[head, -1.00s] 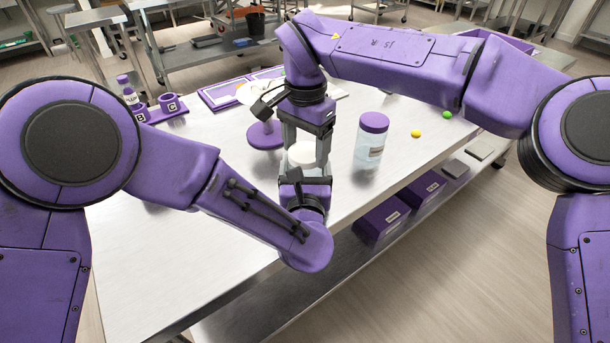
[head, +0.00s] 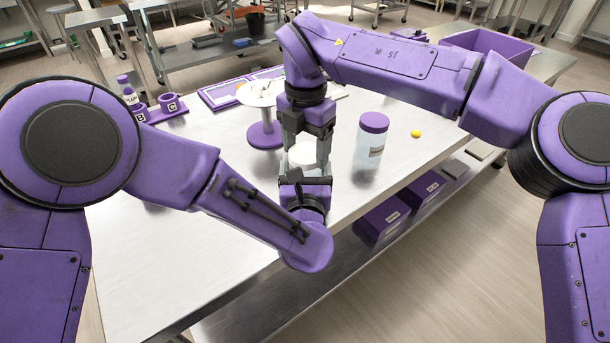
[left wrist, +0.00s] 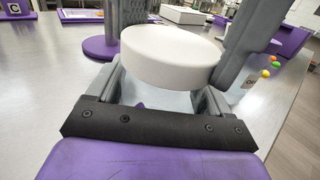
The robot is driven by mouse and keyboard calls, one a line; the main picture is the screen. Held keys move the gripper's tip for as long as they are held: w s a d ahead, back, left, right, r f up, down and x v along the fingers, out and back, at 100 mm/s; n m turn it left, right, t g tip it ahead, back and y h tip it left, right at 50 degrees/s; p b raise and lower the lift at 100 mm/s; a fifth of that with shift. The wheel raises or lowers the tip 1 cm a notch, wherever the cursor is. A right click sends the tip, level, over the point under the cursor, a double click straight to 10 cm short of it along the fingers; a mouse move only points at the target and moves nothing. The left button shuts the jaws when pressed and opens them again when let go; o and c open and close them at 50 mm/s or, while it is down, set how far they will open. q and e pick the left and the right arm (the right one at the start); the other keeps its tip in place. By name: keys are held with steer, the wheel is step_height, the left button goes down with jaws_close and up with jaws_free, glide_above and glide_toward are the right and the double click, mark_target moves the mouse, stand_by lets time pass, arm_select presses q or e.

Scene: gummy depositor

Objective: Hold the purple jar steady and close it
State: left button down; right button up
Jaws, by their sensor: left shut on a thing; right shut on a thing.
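A wide white lid (left wrist: 172,55) sits above my left gripper in the left wrist view; it also shows in the head view (head: 303,155). My right gripper (head: 306,140) comes from above and is shut on the lid, with its fingers on either side. My left gripper (head: 304,176) is below, shut on the pale, clear jar body (left wrist: 150,92) under the lid. The body is mostly hidden by lid and fingers, with a little purple low down. I cannot tell whether lid and rim touch all round. A separate clear jar with a purple lid (head: 374,122) stands upright to the right.
A round purple stand (head: 264,134) with a white top is just behind the grippers. Purple cups (head: 170,103) and a bottle stand at the back left. A yellow ball (head: 416,134) lies on the right. The table's front left (head: 150,240) is clear.

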steer(key=m, duration=0.7)
steer(key=o, duration=1.2)
steer(key=shift+s, duration=0.1)
steer(key=shift+c, duration=0.2)
steer(key=shift+r, duration=2.25)
steer(key=shift+c, duration=0.4)
